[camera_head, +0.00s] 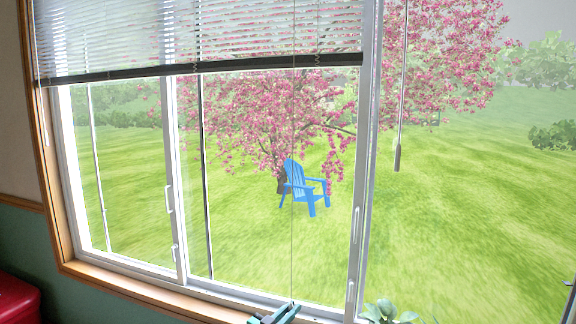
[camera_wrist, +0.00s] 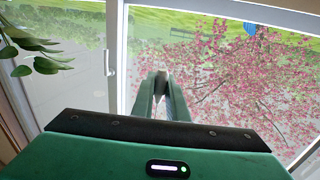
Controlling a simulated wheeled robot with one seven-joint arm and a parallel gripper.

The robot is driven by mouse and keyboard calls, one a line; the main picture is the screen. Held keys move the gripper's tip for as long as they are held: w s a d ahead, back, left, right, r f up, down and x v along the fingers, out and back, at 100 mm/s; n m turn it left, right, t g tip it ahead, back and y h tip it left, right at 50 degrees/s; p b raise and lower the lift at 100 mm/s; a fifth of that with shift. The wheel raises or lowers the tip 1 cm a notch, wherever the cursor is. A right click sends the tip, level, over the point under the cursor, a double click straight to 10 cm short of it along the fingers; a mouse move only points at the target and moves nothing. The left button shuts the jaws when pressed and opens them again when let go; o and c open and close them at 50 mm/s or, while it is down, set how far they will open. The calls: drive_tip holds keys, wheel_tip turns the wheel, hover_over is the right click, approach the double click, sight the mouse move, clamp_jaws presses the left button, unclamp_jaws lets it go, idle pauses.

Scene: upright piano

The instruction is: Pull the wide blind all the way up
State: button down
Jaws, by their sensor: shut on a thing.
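The wide blind (camera_head: 210,35) hangs over the upper part of the left window. Its slats show above a dark bottom rail (camera_head: 210,68), and the glass below is uncovered. A thin pull cord (camera_head: 292,200) hangs down in front of the glass to my gripper (camera_head: 292,306) at the bottom edge of the head view. In the wrist view, the green fingers of my gripper (camera_wrist: 161,76) are closed together in front of the window. The gripper is shut on the cord, though the cord between the fingertips is too thin to make out clearly.
A wand (camera_head: 398,150) hangs right of the window post. A leafy plant (camera_head: 388,311) stands at the sill near my gripper; its leaves also show in the wrist view (camera_wrist: 40,55). The wooden sill (camera_head: 130,290) runs below. A red object (camera_head: 18,298) is at lower left.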

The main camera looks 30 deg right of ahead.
drive_tip(key=shift+f, duration=0.1)
drive_tip(key=c, duration=1.6)
unclamp_jaws()
drive_tip(key=shift+v, duration=2.5)
drive_tip(key=shift+a, duration=0.15)
